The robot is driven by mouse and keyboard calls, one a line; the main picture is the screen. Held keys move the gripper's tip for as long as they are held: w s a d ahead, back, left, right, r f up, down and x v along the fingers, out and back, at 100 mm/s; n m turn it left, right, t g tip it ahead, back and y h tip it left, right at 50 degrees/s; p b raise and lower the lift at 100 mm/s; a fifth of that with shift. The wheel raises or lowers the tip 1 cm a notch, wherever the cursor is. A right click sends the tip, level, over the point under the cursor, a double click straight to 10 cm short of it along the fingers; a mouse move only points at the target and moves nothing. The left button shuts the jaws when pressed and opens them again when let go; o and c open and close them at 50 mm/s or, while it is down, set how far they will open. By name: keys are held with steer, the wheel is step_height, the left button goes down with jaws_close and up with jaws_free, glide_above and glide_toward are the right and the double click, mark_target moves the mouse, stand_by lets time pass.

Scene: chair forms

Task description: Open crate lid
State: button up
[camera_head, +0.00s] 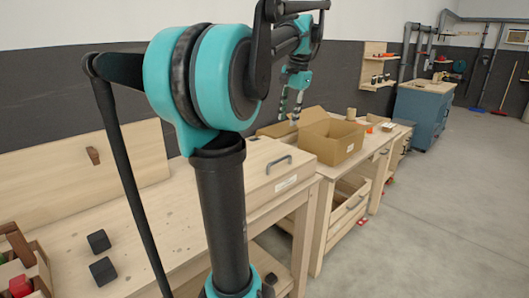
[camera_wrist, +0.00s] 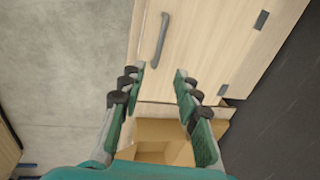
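A pale wooden crate (camera_head: 287,183) sits on the workbench behind my arm, partly hidden by it. Its lid (camera_wrist: 205,45) looks shut and has a grey bar handle (camera_head: 279,163). The handle (camera_wrist: 161,40) also shows in the wrist view, near the lid's left edge. Two dark hinges (camera_wrist: 262,19) lie along the right edge there. My gripper (camera_head: 291,106) is raised above the benches, beyond the handle in the head view. In the wrist view my gripper (camera_wrist: 160,75) is open and empty, its fingers apart, with the handle ahead of the fingertips.
An open cardboard box (camera_head: 332,142) stands right beside the crate, below the fingers in the wrist view. Two black cubes (camera_head: 103,270) lie on the near bench (camera_head: 150,225). A dark wall (camera_head: 45,90) runs behind the benches. The grey floor (camera_head: 440,200) at right is clear.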

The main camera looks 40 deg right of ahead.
mark_target(280, 159)
steer(key=w+f, duration=0.1)
steer(key=f, duration=0.4)
steer(key=w+f, duration=0.1)
steer(key=f, duration=0.4)
steer(key=w+f, duration=0.1)
steer(key=f, duration=0.5)
steer(key=shift+w, duration=0.2)
jaws_close()
